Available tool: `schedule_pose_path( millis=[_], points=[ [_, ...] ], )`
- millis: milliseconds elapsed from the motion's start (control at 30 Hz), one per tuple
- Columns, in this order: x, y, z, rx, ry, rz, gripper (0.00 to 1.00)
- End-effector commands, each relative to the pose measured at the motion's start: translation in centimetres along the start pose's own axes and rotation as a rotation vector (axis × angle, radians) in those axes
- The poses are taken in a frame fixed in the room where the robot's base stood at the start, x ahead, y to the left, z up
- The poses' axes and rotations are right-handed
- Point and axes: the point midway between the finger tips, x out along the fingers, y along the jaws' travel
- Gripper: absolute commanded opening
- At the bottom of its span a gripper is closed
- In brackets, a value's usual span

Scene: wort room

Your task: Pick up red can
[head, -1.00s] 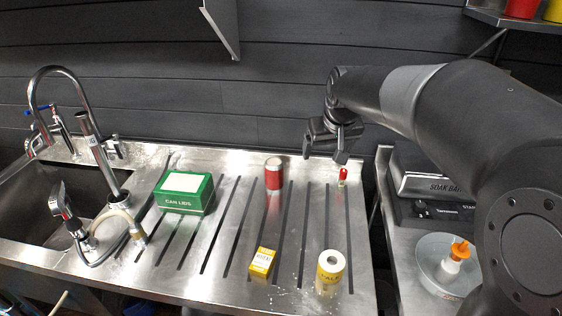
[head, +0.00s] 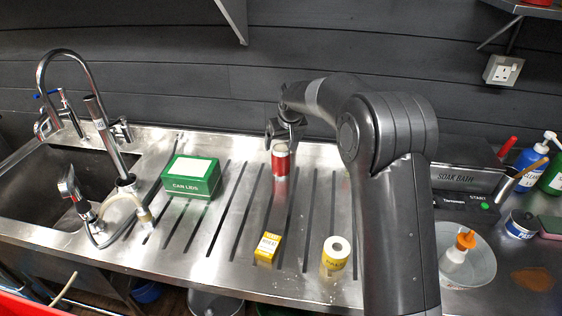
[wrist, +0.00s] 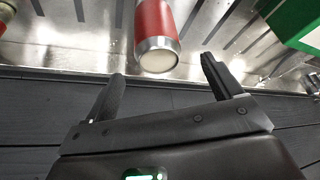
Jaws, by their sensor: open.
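The red can (head: 281,163), with a pale top, stands upright on the slotted steel drainboard near the back wall. My gripper (head: 284,135) is just above and behind it in the head view, its fingers partly hard to make out. In the wrist view the red can (wrist: 156,30) lies ahead of and between the two spread fingers of my gripper (wrist: 162,82). The fingers are open and empty, and the can's silvery end is close to the gap but appears not between the tips.
A green box (head: 188,177) stands left of the can. The sink and tap (head: 100,120) are at left. A soak bath (head: 468,180) and bottles are at right.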

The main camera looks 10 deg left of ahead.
Motion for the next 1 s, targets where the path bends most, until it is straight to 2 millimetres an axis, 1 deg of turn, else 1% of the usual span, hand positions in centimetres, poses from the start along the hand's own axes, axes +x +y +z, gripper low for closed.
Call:
schedule_pose_path(
  millis=[33, 100, 367, 500, 600, 700, 867, 1000],
  points=[
    [1.0, 0.0, 0.1, 0.0, -0.003, -0.001, 0.84],
    [2.1, 0.0, 0.1, 0.0, -0.003, -0.001, 0.84],
    [4.2, 0.1, 0.2, 0.0, -0.002, 0.0, 0.84],
    [6.4, 0.3, 0.4, -0.001, -0.003, 0.0, 0.84],
    [7.7, 0.3, 0.3, -0.001, -0.002, 0.0, 0.84],
    [8.0, 0.3, 0.3, -0.001, 0.001, 0.001, 0.84],
    [8.0, 0.3, 0.3, 0.0, 0.001, 0.001, 0.84],
    [8.0, 0.3, 0.3, 0.0, 0.0, 0.0, 0.73]
  ],
)
